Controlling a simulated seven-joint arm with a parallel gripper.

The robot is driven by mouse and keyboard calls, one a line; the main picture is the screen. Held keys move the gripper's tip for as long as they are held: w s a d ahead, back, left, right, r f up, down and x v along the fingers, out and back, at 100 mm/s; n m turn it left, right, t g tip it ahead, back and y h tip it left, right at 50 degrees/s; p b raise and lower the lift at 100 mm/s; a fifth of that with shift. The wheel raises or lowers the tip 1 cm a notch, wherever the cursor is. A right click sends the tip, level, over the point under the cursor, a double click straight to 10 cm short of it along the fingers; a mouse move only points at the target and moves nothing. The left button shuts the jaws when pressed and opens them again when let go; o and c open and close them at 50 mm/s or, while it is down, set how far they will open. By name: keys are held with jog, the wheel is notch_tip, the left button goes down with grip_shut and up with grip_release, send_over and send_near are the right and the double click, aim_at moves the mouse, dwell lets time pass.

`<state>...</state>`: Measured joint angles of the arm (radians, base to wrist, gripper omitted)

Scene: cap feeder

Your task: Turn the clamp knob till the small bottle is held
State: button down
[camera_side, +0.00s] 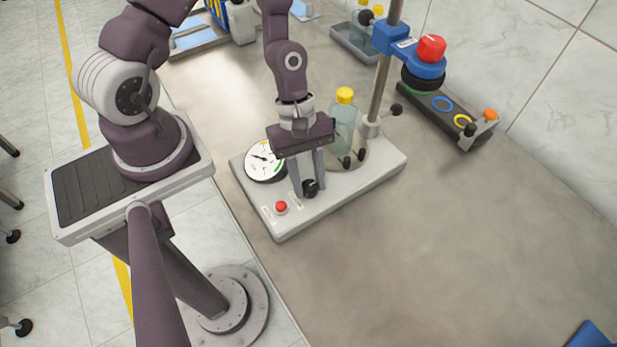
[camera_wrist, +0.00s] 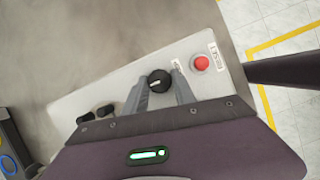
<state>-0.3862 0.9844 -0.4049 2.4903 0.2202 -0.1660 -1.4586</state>
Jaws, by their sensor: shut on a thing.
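The black clamp knob (camera_side: 310,188) stands on the front part of the grey base plate (camera_side: 345,203); it also shows in the wrist view (camera_wrist: 159,81) with a pale mark on top. My gripper (camera_side: 309,186) points down and is shut on the knob, one finger on each side; the wrist view shows both fingers too (camera_wrist: 160,84). The small bottle (camera_side: 343,125), clear greenish with a yellow cap, stands upright on the plate behind my gripper. Dark clamp pads (camera_side: 353,158) sit near its foot. I cannot tell whether they touch it. The bottle's lower left is partly hidden by my gripper.
A round white dial (camera_side: 264,160) with a black needle lies left of my gripper. A red reset button (camera_side: 281,206) is close to the knob. A metal post (camera_side: 382,85) carries a blue head (camera_side: 395,40) behind the bottle.

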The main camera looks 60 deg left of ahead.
jog(key=shift+m, duration=0.3)
jog(key=m, duration=0.2)
jog(key=m+g, duration=0.1)
jog(key=m, duration=0.1)
jog(key=shift+w+d+m+g+y, duration=0.1)
jog(key=shift+w+m+g+y, duration=0.05)
jog(key=shift+m+g+y, duration=0.2)
jog(key=m+y, duration=0.1)
jog(key=m, duration=0.1)
jog(key=m+g, duration=0.1)
jog(key=m, duration=0.2)
jog(key=shift+w+d+y, duration=0.1)
jog(key=shift+y, duration=0.25)
jog(key=m+y, duration=0.1)
jog(key=m, duration=0.1)
jog(key=m+y, duration=0.1)
jog(key=m, duration=0.2)
jog(key=shift+d+m+g, duration=0.15)
jog(key=shift+m+g, duration=0.2)
jog(key=m+y, duration=0.1)
jog(key=m, duration=0.3)
jog(key=shift+d+m+y, duration=0.1)
jog(key=shift+m+y, duration=0.2)
jog(key=shift+y, duration=0.1)
jog(key=shift+m, duration=0.3)
jog(key=c, duration=1)
grip_release()
